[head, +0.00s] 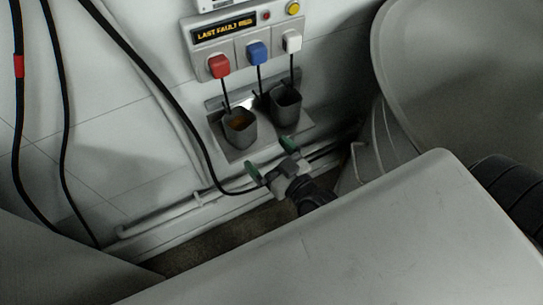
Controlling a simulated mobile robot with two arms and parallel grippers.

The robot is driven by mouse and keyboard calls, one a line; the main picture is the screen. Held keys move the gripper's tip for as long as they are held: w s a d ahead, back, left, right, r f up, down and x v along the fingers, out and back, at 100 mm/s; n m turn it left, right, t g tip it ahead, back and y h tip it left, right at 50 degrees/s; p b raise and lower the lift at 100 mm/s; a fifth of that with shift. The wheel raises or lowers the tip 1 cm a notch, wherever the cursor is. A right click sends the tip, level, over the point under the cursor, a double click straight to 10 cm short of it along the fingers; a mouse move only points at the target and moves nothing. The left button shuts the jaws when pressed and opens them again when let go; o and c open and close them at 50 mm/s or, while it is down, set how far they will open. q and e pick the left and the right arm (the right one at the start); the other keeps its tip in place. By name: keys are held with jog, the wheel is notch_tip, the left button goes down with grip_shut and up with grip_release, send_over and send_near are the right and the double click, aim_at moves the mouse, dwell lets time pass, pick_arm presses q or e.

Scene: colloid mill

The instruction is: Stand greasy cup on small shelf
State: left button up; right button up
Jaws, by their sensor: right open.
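Two dark grey cups stand upright side by side on a small grey shelf (258,146) on the wall. The left cup (240,139) has something orange-brown inside, which may be the grease. The right cup (286,114) looks dark inside. My right gripper (271,159) has green fingertips spread apart and is empty. In the picture it is just below the shelf's front edge, apart from both cups. My left gripper is out of view.
Above the cups is a wall panel (243,34) with a red, a blue and a white plug, and a lit display. Black cables (150,72) hang at the left, one passing close to my right gripper. A pipe (165,217) runs low along the wall. A large rounded grey body (470,70) stands right.

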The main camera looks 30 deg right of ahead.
jog(key=shift+s+d, duration=0.1)
jog(key=shift+s, duration=0.3)
jog(key=s+d+f+g+h, duration=0.1)
jog(key=s+f+g, duration=0.2)
jog(key=f, duration=0.7)
jog(key=s+d+f+g, duration=0.1)
jog(key=s+f+g, duration=0.2)
jog(key=f, duration=0.7)
jog(key=s+d+f+g+h, duration=0.1)
jog(key=s+f+g, duration=0.2)
jog(key=f, duration=0.8)
jog(key=s+d+f+g+h, duration=0.1)
jog(key=s+f+g, duration=0.2)
jog(key=s+f, duration=0.4)
jog(key=s+d+f+g+h, duration=0.1)
jog(key=s+f+g, duration=0.3)
jog(key=s, duration=1.1)
notch_tip(320, 180, down, 3)
jog(key=shift+d+r+g, duration=0.1)
jog(key=shift+d+g, duration=0.2)
jog(key=shift+d, duration=0.5)
